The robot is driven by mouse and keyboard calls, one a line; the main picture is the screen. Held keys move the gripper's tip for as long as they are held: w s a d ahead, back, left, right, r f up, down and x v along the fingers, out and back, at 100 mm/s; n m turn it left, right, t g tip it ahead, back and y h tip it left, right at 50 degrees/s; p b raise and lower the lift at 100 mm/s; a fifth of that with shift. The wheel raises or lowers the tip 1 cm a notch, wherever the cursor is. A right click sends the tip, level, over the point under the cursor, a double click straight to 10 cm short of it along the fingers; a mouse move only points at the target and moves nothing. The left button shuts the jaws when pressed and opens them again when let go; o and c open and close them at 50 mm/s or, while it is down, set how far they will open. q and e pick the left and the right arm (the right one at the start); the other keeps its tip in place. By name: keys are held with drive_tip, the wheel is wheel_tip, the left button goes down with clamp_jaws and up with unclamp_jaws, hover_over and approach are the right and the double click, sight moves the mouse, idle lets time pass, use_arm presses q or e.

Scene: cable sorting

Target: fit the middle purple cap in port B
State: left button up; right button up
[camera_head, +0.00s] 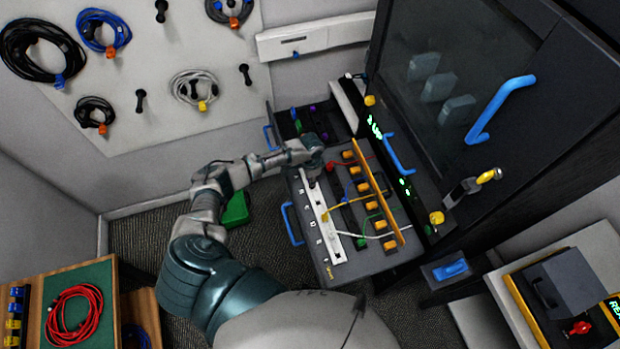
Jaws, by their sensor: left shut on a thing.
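My left gripper (312,178) is shut, pointing down over the upper end of the white port strip (319,217). What it holds is too small and hidden by the gripper to make out; it fits a purple cap. Small purple caps (312,108) show in the open back drawer (283,125), beside green and blue ones. The strip has a row of ports with letters along its left side, too small to read surely. Port B and its contact with the gripper cannot be made out. My right gripper is not in view.
A dark cabinet with a blue handle (500,108) stands at the right. A green box (236,210) lies on the floor. Coiled cables hang on the wall board (150,60).

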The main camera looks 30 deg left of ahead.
use_arm(q)
drive_tip(key=shift+d, duration=0.1)
drive_tip(key=shift+a+f, duration=0.25)
drive_tip(key=shift+f, duration=0.05)
drive_tip(key=shift+d+f, duration=0.15)
drive_tip(key=shift+d, duration=0.05)
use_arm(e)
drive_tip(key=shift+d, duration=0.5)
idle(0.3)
use_arm(q)
drive_tip(key=shift+f, duration=0.25)
drive_tip(key=shift+d+f, duration=0.15)
drive_tip(key=shift+f, duration=0.1)
drive_tip(key=shift+f, duration=0.1)
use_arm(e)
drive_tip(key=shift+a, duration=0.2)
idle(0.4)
use_arm(q)
drive_tip(key=shift+f, duration=0.25)
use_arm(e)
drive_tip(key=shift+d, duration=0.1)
